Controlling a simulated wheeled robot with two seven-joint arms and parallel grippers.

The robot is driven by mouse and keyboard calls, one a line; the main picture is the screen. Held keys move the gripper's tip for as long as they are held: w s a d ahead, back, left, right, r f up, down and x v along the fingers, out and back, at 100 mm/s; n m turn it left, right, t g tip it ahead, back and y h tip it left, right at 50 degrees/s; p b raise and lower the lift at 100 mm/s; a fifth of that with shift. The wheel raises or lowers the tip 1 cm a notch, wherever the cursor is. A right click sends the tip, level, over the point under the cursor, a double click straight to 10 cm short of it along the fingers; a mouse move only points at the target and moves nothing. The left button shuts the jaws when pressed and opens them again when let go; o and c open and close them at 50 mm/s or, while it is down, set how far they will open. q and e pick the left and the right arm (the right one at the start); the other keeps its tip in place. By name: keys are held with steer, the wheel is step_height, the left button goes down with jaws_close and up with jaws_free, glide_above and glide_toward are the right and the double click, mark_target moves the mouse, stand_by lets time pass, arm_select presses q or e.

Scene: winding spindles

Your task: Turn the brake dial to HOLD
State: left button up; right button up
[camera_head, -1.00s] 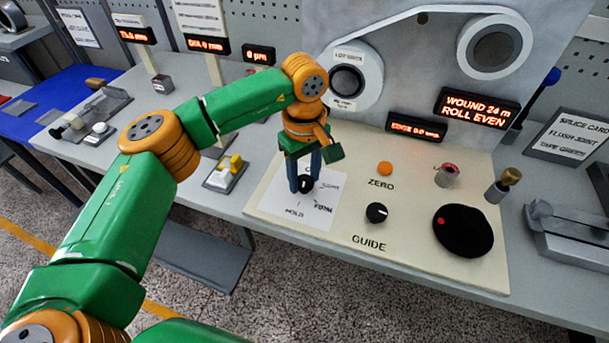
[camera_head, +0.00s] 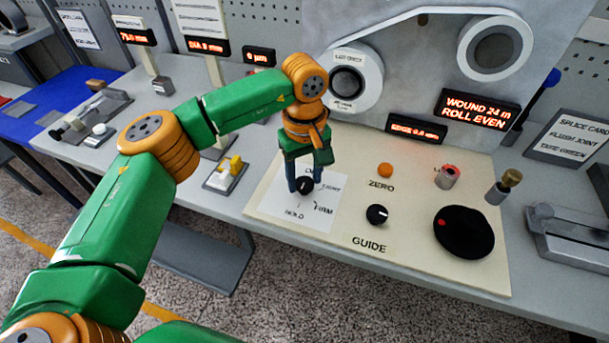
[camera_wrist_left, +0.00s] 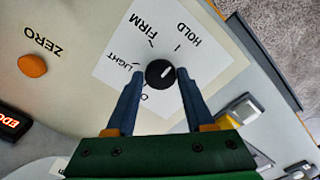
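The brake dial (camera_head: 304,185) is a small black knob on a white label card (camera_head: 268,207). In the left wrist view the dial (camera_wrist_left: 160,73) has a short pale mark slanting to the upper right, roughly to the HOLD side; I cannot tell its exact setting. The HOLD mark (camera_wrist_left: 188,35), FIRM and LIGHT are readable there; the OFF label is mostly hidden. My left gripper (camera_head: 304,178) points down with one blue finger on each side of the dial. The fingers look very close to it; I cannot tell whether they touch. My right gripper is not in view.
On the same panel are an orange ZERO button (camera_head: 385,170), a GUIDE knob (camera_head: 377,213), a red-topped knob (camera_head: 447,176) and a round black disc (camera_head: 463,231). A lit sign (camera_head: 477,108) reads WOUND 24 m ROLL EVEN. A yellow-topped block (camera_head: 231,170) stands left of the panel.

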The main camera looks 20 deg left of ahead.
mark_target(305, 182)
arm_select(q)
steer(key=o, duration=0.3)
step_height(305, 182, up, 7)
steer(key=shift+r+b, duration=0.1)
steer(key=shift+b, duration=0.25)
